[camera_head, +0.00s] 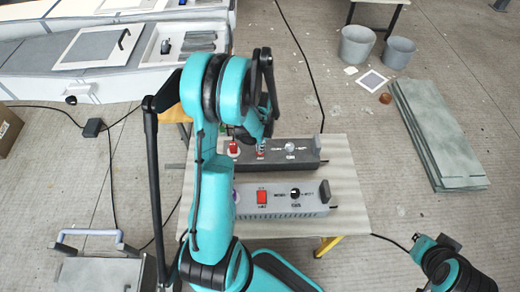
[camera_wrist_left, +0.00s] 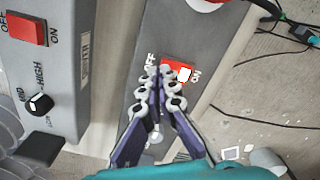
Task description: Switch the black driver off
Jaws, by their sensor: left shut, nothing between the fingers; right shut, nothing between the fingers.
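The black driver (camera_head: 300,161) is a long dark box lying at the back of the board. Its red rocker switch (camera_head: 261,154) also shows in the left wrist view (camera_wrist_left: 181,68), between the OFF and ON labels. My left gripper (camera_wrist_left: 166,73) is shut and empty. Its fingertips are at the OFF-side edge of the switch and cover part of it; I cannot tell whether they touch it. Which side of the rocker is pressed in is unclear. In the head view, my left arm comes down over the driver. My right arm shows at the lower right, without recognisable fingers.
A grey driver (camera_head: 285,207) with a red switch and a black knob lies in front of the black one on the board (camera_head: 346,215). A small red-and-white object (camera_head: 234,148) is at the black driver's left end.

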